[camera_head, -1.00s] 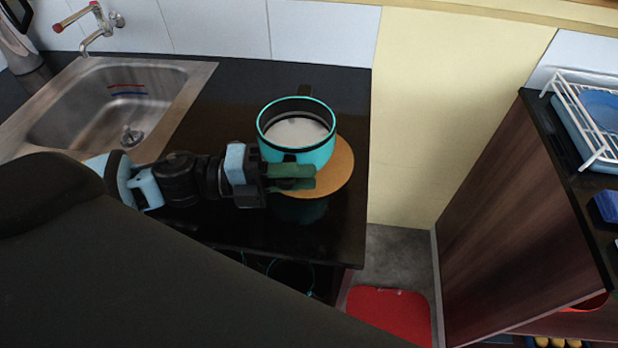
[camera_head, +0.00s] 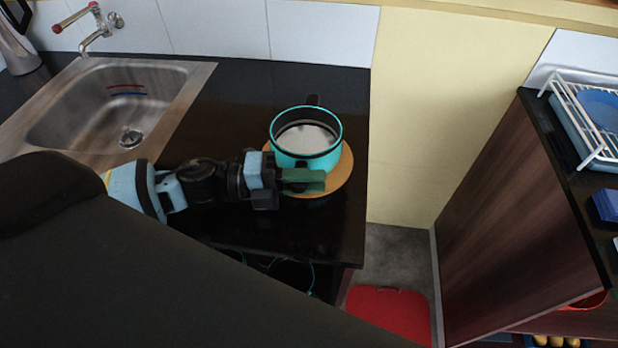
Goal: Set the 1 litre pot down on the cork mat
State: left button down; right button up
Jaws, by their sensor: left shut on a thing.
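The 1 litre pot (camera_head: 296,160) is turquoise with a dark band below its rim and a pale interior. It is upright over the round cork mat (camera_head: 340,180), whose edge shows on both sides of it. The pot's base looks on or very close to the mat; I cannot tell if it bears on it. My left gripper (camera_head: 303,180) comes in from the left, its green fingers shut on the pot's near side. The grip point is partly hidden. A dark handle shows at the pot's far side. My right gripper is not in view.
The mat lies near the right edge of the black counter (camera_head: 345,230). A steel sink (camera_head: 105,105) with a tap is at the left. A dark wood cabinet (camera_head: 520,210) with a white dish rack (camera_head: 590,125) stands right, beyond a floor gap with a red object (camera_head: 390,312).

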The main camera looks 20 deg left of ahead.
pick_arm(q)
jog(key=c, duration=1.3)
grip_release()
jog(key=shift+s+a, duration=0.1)
jog(key=shift+a, duration=0.05)
jog(key=shift+s+a, duration=0.15)
jog(key=shift+a, duration=0.2)
jog(key=b+v, duration=0.1)
jog(key=v, duration=0.3)
jog(key=shift+s+a+f, duration=0.1)
jog(key=shift+s, duration=0.05)
jog(key=v, duration=0.4)
jog(key=shift+a, duration=0.25)
jog(key=shift+s+a, duration=0.3)
jog(key=shift+a, duration=0.3)
jog(key=shift+s+a+p, duration=0.2)
jog(key=shift+a+p, duration=0.1)
jog(key=shift+a, duration=0.05)
